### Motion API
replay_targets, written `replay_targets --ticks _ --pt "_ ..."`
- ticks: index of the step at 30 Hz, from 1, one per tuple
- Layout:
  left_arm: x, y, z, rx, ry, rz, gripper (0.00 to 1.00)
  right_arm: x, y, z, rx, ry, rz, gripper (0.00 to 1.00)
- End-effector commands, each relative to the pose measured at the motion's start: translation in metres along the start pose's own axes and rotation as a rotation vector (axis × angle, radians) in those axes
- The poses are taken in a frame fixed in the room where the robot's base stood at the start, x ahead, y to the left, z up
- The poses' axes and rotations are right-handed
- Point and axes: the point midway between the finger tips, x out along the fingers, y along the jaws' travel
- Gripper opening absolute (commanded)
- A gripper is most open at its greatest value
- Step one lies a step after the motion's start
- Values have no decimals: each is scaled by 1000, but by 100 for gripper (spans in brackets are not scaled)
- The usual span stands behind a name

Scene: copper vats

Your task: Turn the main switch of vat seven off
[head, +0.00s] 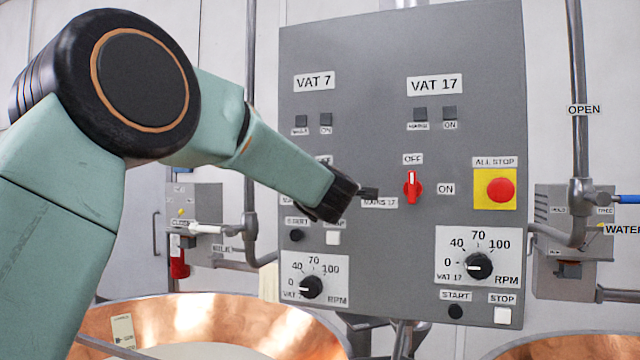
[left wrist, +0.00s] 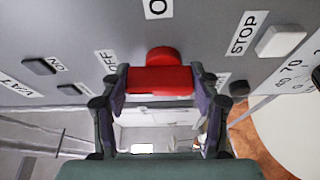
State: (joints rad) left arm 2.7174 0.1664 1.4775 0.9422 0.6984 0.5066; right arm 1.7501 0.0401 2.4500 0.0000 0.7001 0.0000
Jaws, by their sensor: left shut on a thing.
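The grey control panel (head: 375,110) faces me, with a VAT 7 label (head: 314,81) on its left half. My left gripper (head: 368,193) reaches in from the left and covers the vat seven main switch in the head view. In the left wrist view the red handle of that switch (left wrist: 160,79) sits between the two fingers, which are shut on it. An OFF label (left wrist: 105,61) is left of the handle there, and a partly cut-off label starting with O is above it. I cannot tell which way the handle points. My right gripper is not in view.
The red VAT 17 switch (head: 412,188) is close to the right of my gripper, its white mark upright toward OFF. A red all-stop button (head: 500,190) is farther right. Speed dials (head: 311,286) are below. Copper vats (head: 150,312) stand in front, with pipes and valve boxes at both sides.

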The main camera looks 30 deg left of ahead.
Motion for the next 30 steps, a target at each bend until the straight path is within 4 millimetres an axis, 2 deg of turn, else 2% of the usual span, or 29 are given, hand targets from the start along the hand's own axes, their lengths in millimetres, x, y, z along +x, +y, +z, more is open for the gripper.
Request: replay_targets --ticks 9,22,23,30 --pt "0 1 0 -69 0 -27 30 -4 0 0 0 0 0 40" --pt "0 0 -1 -78 1 -31 30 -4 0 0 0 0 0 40" --pt "0 0 -1 -78 1 -31 63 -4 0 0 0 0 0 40" --pt "0 0 -1 -76 1 -30 84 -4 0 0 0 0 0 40"
